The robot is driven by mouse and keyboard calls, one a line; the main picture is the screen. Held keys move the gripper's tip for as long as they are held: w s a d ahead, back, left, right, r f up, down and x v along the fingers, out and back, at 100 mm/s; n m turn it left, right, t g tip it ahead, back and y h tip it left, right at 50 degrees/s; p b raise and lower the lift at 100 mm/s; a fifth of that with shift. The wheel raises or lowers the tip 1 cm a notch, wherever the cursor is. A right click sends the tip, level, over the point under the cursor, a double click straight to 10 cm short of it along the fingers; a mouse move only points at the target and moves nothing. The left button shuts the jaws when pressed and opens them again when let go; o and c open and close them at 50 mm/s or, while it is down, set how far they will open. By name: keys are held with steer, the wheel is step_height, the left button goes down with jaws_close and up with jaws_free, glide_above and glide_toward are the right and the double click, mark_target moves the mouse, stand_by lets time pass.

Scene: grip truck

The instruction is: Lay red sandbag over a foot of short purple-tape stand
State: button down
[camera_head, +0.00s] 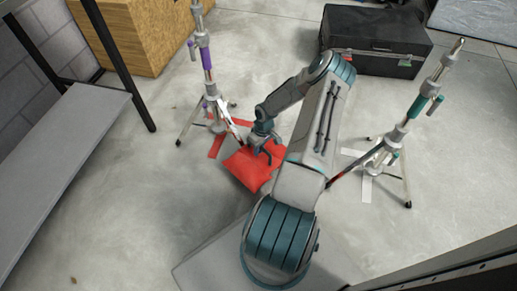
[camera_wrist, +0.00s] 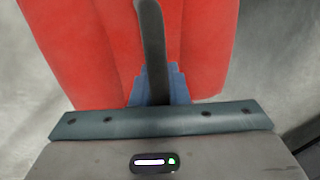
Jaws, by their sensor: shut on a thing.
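The red sandbag (camera_head: 247,172) lies low near the floor, just in front of the stand with purple tape (camera_head: 206,58). My gripper (camera_head: 264,146) is shut on the top of the sandbag. In the wrist view the sandbag (camera_wrist: 205,45) fills most of the upper picture behind the gripper (camera_wrist: 153,60). The near foot of the purple-tape stand runs down toward the sandbag's upper edge. I cannot tell whether the bag touches or covers that foot. Red tape marks (camera_head: 217,143) show on the floor around the stand's base.
A teal-tape stand (camera_head: 395,135) stands to the right of my arm, on white tape marks (camera_head: 366,186). A black case (camera_head: 375,38) and a wooden crate (camera_head: 125,30) are at the back. A grey shelf (camera_head: 60,165) stands at left. Floor left of the sandbag is clear.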

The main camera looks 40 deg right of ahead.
steer(key=shift+w+f+b, duration=0.1)
steer(key=shift+f+b, duration=1.15)
steer(key=shift+f, duration=0.35)
steer(key=c, duration=1.3)
jaws_free()
steer(key=shift+f, duration=0.25)
step_height(320, 180, up, 14)
steer(key=d+p, duration=0.3)
steer(key=p, duration=0.3)
steer(key=a+r+h+p, duration=0.1)
steer(key=a+r+p, duration=0.35)
steer(key=r, duration=0.95)
steer(key=a+r+h+p, duration=0.1)
steer(key=a+r+p, duration=0.4)
steer(key=r, duration=0.9)
steer(key=a+r+h+p, duration=0.25)
steer(key=r+p, duration=0.35)
steer(key=r, duration=0.8)
steer(key=s+a+r+t+p, duration=0.1)
steer(key=s+a+r+p, duration=0.4)
steer(key=r, duration=0.5)
steer(key=s+a+r+m+t+y+p, duration=0.1)
steer(key=s+a+r+p, duration=0.4)
steer(key=r, duration=0.5)
steer(key=s+a+r+t+y+p, duration=0.1)
steer(key=s+a+r+p, duration=0.5)
steer(key=r, duration=0.5)
steer(key=shift+s+r+m+p, duration=0.1)
steer(key=shift+s+m+p, duration=0.3)
steer(key=shift+s+p, duration=0.1)
